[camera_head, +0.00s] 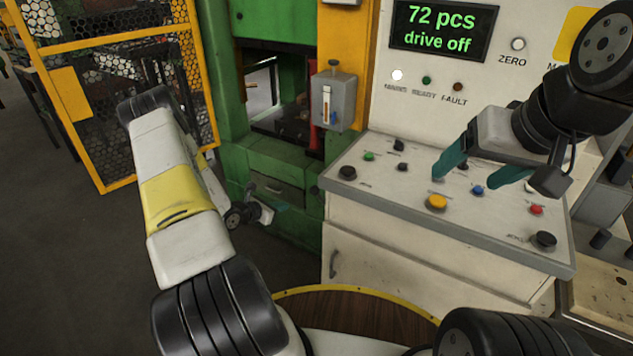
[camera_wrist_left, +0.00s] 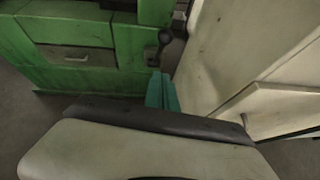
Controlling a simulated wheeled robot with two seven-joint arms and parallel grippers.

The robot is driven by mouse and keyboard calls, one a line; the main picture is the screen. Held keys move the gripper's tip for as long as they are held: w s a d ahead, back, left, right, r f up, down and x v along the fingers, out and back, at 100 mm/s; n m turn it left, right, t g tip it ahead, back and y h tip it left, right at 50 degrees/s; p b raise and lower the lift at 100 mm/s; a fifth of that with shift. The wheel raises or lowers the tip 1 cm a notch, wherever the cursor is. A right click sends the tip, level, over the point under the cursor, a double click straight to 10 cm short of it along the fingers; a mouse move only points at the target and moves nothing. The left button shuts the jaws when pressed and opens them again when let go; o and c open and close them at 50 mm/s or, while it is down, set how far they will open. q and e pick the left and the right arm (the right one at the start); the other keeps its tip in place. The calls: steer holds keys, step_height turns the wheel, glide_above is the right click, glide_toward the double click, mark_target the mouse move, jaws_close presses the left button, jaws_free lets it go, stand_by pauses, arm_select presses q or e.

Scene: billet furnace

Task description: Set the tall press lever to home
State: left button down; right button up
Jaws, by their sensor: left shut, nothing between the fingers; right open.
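A short lever with a dark knob (camera_head: 315,191) stands at the right side of the green press (camera_head: 276,158). In the left wrist view the dark-knobbed lever (camera_wrist_left: 163,38) leans by the press corner. A grey box with a light slot and knob (camera_head: 333,98) hangs higher, on the yellow post. I cannot tell which is the tall press lever. My left gripper (camera_head: 282,208) is shut and empty, low in front of the press and left of the short lever; its teal fingers (camera_wrist_left: 161,92) sit below the knob. My right gripper (camera_head: 466,178) is open above the control panel.
The sloping control panel (camera_head: 400,210) has several buttons, including a yellow one (camera_head: 437,202). Its white cabinet (camera_head: 400,255) stands close right of my left gripper. A display (camera_head: 443,29) reads "72 pcs drive off". A yellow mesh guard (camera_head: 110,90) stands at left.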

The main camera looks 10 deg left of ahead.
arm_select(q)
steer(key=w+r+x, duration=0.1)
steer(key=r+x, duration=0.1)
steer(key=x, duration=1.1)
steer(key=shift+d+r, duration=0.3)
steer(key=shift+d, duration=0.05)
